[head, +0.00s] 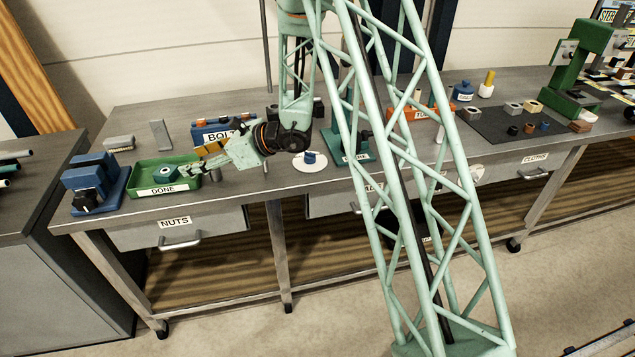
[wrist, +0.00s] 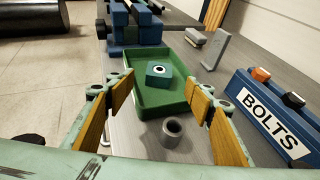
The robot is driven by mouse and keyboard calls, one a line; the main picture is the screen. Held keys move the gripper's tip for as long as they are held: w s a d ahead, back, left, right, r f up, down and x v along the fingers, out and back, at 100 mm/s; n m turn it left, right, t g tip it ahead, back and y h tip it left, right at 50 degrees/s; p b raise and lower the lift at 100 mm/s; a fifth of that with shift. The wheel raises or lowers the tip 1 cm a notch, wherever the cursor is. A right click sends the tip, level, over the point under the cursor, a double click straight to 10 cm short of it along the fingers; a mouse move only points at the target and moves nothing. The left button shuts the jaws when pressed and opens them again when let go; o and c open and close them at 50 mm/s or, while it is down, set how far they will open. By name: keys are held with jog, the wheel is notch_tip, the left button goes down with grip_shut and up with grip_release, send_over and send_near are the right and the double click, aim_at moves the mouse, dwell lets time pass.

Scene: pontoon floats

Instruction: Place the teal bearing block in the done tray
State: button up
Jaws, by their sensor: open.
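The teal bearing block (head: 163,174), with a round light-rimmed hole on top, sits inside the green done tray (head: 138,184) on the left part of the bench. In the wrist view the block (wrist: 159,76) rests on the floor of the tray (wrist: 186,101), apart from its walls. My gripper (wrist: 165,86) is open, with one wood-padded finger on each side of the picture and nothing between them. In the head view my gripper (head: 192,165) is at the tray's right side, and the block is clear of the fingers.
A grey hollow cylinder (wrist: 172,132) stands just outside the tray, between my fingers and close to the camera. A blue vise (head: 95,182) stands left of the tray. The blue bolts bin (wrist: 268,115) is at the right, and an upright grey plate (wrist: 214,50) stands beyond the tray.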

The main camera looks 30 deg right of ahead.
jog(key=s+a+r+n+g+y, duration=0.1)
jog(key=s+a+r+n+g, duration=0.15)
jog(key=s+r, duration=0.35)
jog(key=s+a+r+n+g, duration=0.1)
jog(key=s+a+r+n, duration=0.25)
jog(key=s+r, duration=0.3)
jog(key=s+r+n+g+h, duration=0.1)
jog(key=s+r+n, duration=0.15)
jog(key=s, duration=0.35)
jog(key=s+d+r+n+g, duration=0.1)
jog(key=s+r+n, duration=0.15)
jog(key=s, duration=0.25)
jog(key=s+r+n+g+h, duration=0.1)
jog(key=s+r+n, duration=0.15)
jog(key=s, duration=0.35)
jog(key=s+d+r+n+h, duration=0.1)
jog(key=s+d+n+h, duration=0.2)
jog(key=s+d, duration=0.4)
jog(key=s+d+r+n+t+h, duration=0.1)
jog(key=s+d+n, duration=0.4)
jog(key=s, duration=0.6)
jog(key=s+d+r+n+t+h, duration=0.1)
jog(key=s+d+r+n+h, duration=0.2)
jog(key=s+d, duration=0.6)
jog(key=shift+s+d+r+n+h, duration=0.2)
jog(key=shift+s+d+n+h, duration=0.25)
jog(key=shift+h, duration=0.95)
jog(key=shift+a, duration=0.1)
